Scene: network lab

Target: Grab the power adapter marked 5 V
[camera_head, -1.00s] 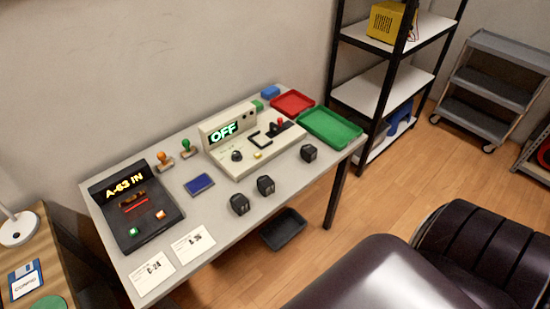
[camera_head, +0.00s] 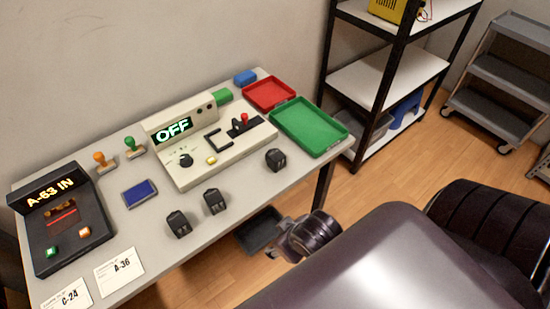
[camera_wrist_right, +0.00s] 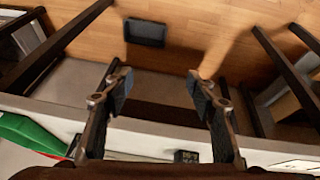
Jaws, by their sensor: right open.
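Three black power adapters stand on the grey table (camera_head: 245,192): one near the front left (camera_head: 179,223), one just right of it (camera_head: 214,201), and one farther right (camera_head: 275,159), near the green tray. Their voltage markings are too small to read. My right gripper (camera_head: 280,232) is past the table's front edge, low beside the rightmost leg, apart from the adapters. In the right wrist view my right gripper (camera_wrist_right: 157,80) is open and empty, its fingers over the table's front edge. A small dark adapter (camera_wrist_right: 187,156) shows there, behind the fingers. My left gripper is not in view.
A test unit reading OFF (camera_head: 205,150) stands behind the adapters. A green tray (camera_head: 312,127) and a red tray (camera_head: 268,93) lie at the right end. A dark console (camera_head: 62,220) and two cards are at the left. A black bin (camera_head: 258,230) is on the floor.

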